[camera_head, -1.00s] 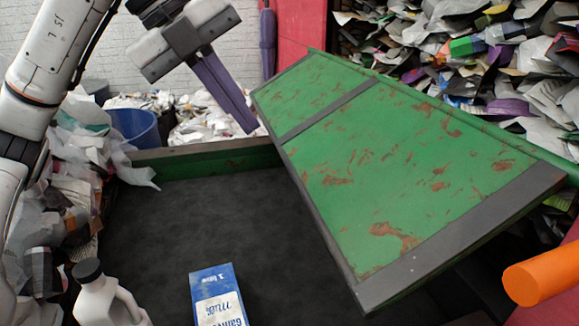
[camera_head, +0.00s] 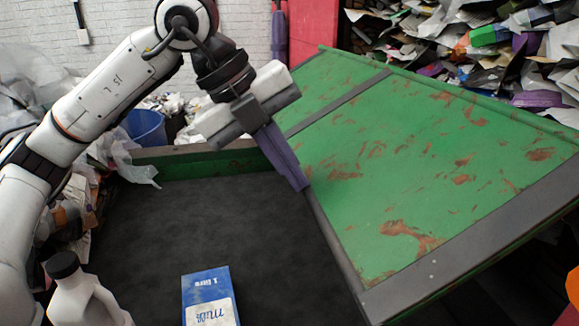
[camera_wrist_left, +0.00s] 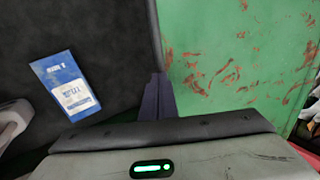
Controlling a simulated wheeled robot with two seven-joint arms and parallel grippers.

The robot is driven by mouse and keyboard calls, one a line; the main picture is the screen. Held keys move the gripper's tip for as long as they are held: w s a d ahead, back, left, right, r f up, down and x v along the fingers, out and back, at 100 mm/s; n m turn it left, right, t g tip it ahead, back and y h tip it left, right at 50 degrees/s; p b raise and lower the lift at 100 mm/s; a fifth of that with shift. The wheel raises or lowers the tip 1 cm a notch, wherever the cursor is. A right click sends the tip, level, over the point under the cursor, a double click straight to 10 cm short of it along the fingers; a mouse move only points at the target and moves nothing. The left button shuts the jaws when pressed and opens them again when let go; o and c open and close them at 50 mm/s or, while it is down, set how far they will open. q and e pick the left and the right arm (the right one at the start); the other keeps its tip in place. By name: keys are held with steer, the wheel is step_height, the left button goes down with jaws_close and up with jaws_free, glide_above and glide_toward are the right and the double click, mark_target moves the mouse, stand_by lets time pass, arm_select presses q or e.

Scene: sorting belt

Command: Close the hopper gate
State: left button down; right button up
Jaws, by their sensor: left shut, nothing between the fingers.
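The hopper gate (camera_head: 400,170) is a large green panel with rust patches and dark grey edge strips. It stands tilted along the right side of the dark belt in the head view, and it fills the right of the left wrist view (camera_wrist_left: 235,60). My left gripper (camera_head: 300,188) is shut and empty, its purple fingers pointing down at the gate's left edge. In the wrist view the fingertips (camera_wrist_left: 158,78) lie over the line between belt and gate. I cannot tell whether they touch the gate. My right gripper is not in view.
A blue and white milk carton (camera_head: 208,298) lies on the dark belt (camera_head: 180,225), with a white jug (camera_head: 80,298) to its left. A blue bucket (camera_head: 147,128) and waste paper stand behind. An orange cylinder (camera_head: 573,288) is at the right edge. The belt's middle is clear.

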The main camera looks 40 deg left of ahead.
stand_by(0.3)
arm_select(q)
steer(key=b+x, duration=0.2)
steer(key=x, duration=0.2)
steer(key=shift+s+f, duration=0.15)
steer(key=shift+f, duration=0.05)
steer(key=shift+a+r, duration=0.1)
steer(key=shift+r, duration=0.05)
steer(key=s+a+f+p+v, duration=0.1)
steer(key=p+v, duration=0.1)
steer(key=v, duration=1.2)
steer(key=shift+s+p, duration=0.2)
steer(key=shift+p, duration=0.2)
